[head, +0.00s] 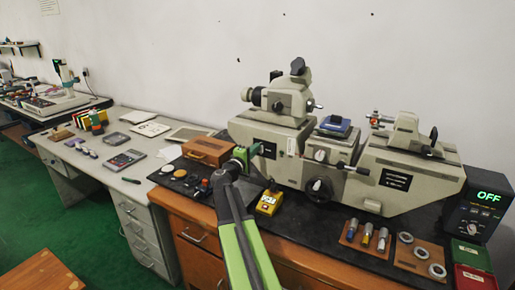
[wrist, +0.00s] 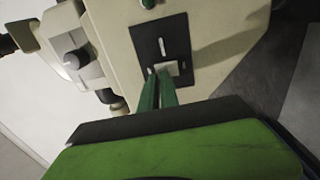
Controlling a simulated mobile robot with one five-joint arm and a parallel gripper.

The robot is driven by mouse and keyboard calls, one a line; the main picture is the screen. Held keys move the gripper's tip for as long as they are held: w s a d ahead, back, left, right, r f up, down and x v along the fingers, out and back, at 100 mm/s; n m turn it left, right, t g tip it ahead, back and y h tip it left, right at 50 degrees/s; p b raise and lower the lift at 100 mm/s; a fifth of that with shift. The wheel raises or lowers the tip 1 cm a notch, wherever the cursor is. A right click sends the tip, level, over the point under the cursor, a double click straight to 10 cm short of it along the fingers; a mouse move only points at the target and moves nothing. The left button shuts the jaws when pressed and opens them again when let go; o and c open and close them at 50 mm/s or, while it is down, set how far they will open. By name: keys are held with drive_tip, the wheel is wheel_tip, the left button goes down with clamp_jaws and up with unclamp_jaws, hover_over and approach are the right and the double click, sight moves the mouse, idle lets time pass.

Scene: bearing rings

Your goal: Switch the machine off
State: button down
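The machine (head: 285,135) is a large beige measuring instrument on the bench. It fills the upper middle of the wrist view (wrist: 120,45). A black switch plate (wrist: 177,35) with a pale switch (wrist: 172,68) is on its face; the plate also shows in the head view (head: 265,149). My gripper (wrist: 157,72) has its two green fingers close together, with nothing seen between them. Their tips are at the switch's lower left and partly cover it; contact is unclear. In the head view my gripper (head: 243,157) is at the machine's left end. The display box (head: 480,212) reads OFF in green.
A wooden box (head: 208,150) is left of my gripper, with dark knobs in front. A yellow device (head: 269,202) stands right of my arm. Plug gauges (head: 366,237) and rings (head: 421,255) lie on boards at the front right. A green lamp (wrist: 148,3) is above the plate.

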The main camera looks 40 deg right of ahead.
drive_tip(key=v, duration=1.4)
drive_tip(key=shift+r, duration=0.2)
drive_tip(key=shift+w+a, duration=0.1)
drive_tip(key=s+a+f+m+g+y, duration=0.3)
drive_tip(key=a+f+y, duration=0.4)
drive_tip(key=a+f, duration=0.65)
drive_tip(key=s+a+f+g+y, duration=0.1)
drive_tip(key=a+f+y, duration=0.4)
drive_tip(key=a, duration=0.7)
drive_tip(key=s+a+f+g+y, duration=0.1)
drive_tip(key=s+a+f+y, duration=0.2)
drive_tip(key=a, duration=1)
wheel_tip(320, 180, down, 3)
drive_tip(key=shift+s+f+m+g+y, duration=0.1)
drive_tip(key=shift+s+m+g+y, duration=0.25)
drive_tip(key=shift+y, duration=0.85)
